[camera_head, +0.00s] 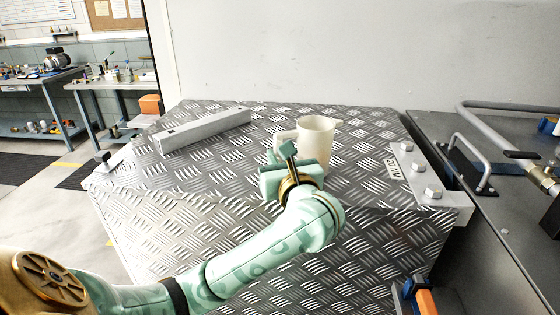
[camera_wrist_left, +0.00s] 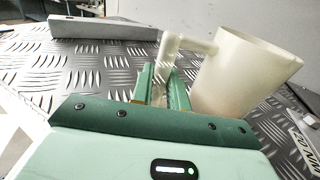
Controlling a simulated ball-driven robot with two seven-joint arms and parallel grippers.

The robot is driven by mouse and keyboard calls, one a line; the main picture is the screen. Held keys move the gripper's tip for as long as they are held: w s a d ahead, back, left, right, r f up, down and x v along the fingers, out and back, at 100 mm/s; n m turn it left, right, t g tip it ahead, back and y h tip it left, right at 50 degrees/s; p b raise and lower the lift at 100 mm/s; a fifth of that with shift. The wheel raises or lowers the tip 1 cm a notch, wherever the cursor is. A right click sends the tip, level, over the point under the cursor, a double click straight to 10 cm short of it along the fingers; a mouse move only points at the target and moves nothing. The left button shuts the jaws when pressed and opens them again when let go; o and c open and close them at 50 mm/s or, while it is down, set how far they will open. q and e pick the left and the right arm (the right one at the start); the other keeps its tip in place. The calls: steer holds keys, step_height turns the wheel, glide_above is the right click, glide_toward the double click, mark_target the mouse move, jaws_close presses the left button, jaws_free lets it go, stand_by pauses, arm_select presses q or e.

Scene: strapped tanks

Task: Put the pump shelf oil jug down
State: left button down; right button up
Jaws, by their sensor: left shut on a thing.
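The oil jug (camera_head: 318,138) is a cream-white, open-topped jug with a handle on its left side. It stands over the diamond-plate metal shelf (camera_head: 220,210); I cannot tell whether its base touches the plate. My left gripper (camera_head: 284,158) is shut on the jug's handle. In the left wrist view the jug (camera_wrist_left: 245,72) leans slightly to the right in the picture, and the green fingers (camera_wrist_left: 163,82) close around the lower part of the handle. The jug's base is partly hidden by the gripper. My right gripper is not in view.
A grey metal bar (camera_head: 203,130) lies on the plate at the back left. A bolted bracket marked with a torque label (camera_head: 428,180) sits at the right edge. A pipe handle (camera_head: 468,150) stands farther right. The plate's front is clear apart from my arm.

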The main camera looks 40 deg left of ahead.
arm_select(q)
steer(key=shift+f, duration=0.25)
steer(key=c, duration=1.4)
jaws_free()
steer(key=shift+o, duration=0.2)
steer(key=shift+r, duration=0.1)
steer(key=shift+r, duration=0.25)
steer(key=v, duration=1.2)
steer(key=shift+p, duration=0.4)
steer(key=shift+f, duration=0.1)
